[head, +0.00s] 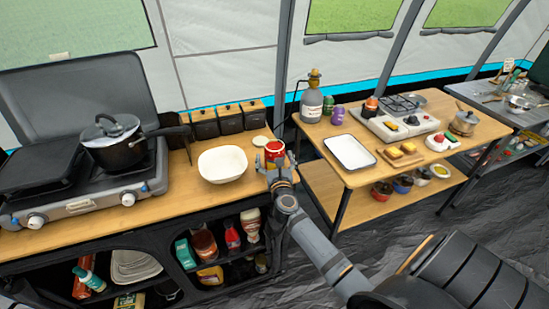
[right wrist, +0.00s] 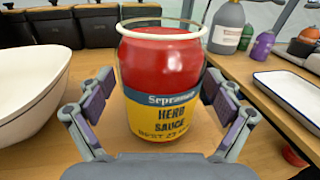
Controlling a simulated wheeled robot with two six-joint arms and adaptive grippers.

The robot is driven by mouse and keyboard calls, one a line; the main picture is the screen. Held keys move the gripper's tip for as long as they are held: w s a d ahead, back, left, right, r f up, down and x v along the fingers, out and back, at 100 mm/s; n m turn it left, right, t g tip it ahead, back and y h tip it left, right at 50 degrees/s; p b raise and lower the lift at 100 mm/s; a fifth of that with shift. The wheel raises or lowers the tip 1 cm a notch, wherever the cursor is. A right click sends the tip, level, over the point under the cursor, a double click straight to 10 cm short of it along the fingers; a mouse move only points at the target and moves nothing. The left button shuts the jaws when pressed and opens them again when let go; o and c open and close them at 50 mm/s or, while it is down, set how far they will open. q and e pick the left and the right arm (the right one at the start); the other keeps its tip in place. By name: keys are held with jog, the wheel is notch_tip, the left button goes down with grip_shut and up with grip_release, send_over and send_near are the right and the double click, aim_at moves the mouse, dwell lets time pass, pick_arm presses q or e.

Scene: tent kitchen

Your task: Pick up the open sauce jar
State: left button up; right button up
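The open sauce jar (head: 275,148) stands upright at the right end of the wooden counter in the head view. In the right wrist view the jar (right wrist: 160,85) is large and central, with red contents, a clear glass rim without a lid, and a blue and yellow label reading herb sauce. My right gripper (right wrist: 158,92) is open, with one finger on each side of the jar. Narrow gaps seem to show between the pads and the glass. In the head view the right gripper (head: 276,164) partly covers the jar's lower part. My left gripper is not in view.
A white bowl (head: 222,165) stands left of the jar, with black canisters (head: 228,120) behind it. A small pale round object (head: 260,141) lies close behind the jar. A stove with a pot (head: 110,145) is further left. A second table with a white tray (head: 349,152) is right.

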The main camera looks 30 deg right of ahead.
jog(key=shift+w, duration=0.1)
jog(key=c, duration=1.6)
jog(key=shift+r, duration=0.1)
jog(key=shift+r+p, duration=0.4)
jog(key=shift+r, duration=0.2)
jog(key=shift+r+p, duration=2.9)
jog(key=shift+r, duration=10.35)
